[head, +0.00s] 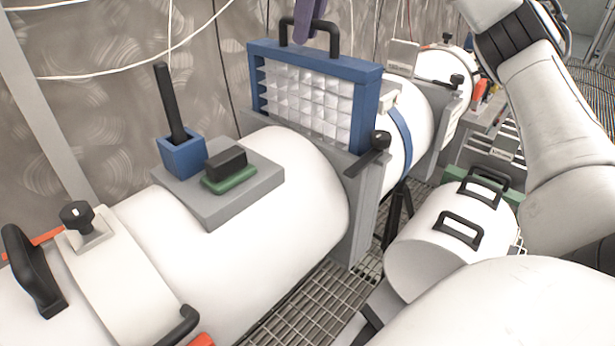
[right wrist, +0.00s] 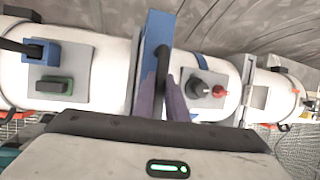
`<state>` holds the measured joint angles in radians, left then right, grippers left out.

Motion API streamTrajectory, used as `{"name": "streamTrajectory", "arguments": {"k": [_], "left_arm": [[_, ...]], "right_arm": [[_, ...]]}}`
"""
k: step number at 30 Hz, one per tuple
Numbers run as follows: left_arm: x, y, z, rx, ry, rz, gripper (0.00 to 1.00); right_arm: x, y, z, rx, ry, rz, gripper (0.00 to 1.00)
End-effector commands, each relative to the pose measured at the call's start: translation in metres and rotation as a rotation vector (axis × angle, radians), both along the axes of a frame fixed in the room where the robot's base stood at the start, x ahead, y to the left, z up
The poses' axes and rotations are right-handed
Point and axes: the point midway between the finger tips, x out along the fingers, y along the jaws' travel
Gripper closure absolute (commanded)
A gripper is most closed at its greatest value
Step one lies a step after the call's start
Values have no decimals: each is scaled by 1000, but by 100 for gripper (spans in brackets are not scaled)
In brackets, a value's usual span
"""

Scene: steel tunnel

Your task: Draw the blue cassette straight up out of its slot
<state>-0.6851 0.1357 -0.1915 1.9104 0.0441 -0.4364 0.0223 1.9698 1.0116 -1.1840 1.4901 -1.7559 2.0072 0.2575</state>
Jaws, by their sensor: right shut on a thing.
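The blue cassette (head: 367,92) is a blue frame around pale pleated panels, with a black handle (head: 337,40) on top. It stands upright, mostly showing above the grey slot housing (head: 365,205) between the white duct sections. Its lower edge is hidden, so I cannot tell how much is still in the slot. My right gripper (head: 311,22) has purple fingers and is shut on the handle from above. In the right wrist view, the fingers (right wrist: 164,100) close around the handle, over the cassette's blue top (right wrist: 158,32). My left gripper is not in view.
A black clamp knob (head: 381,140) sits beside the cassette. On the near duct, a grey pad (head: 235,200) carries a blue holder (head: 183,155) with a black stick and a green-based block (head: 229,178).

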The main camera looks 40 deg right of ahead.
Motion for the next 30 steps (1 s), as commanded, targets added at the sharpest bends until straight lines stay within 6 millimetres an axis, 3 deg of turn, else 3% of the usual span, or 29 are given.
{"name": "streamTrajectory", "arguments": {"k": [10,30], "left_arm": [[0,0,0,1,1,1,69],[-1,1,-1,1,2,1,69]], "right_arm": [[0,0,6,1,-6,0,100],[0,0,48,1,-7,1,100]]}}
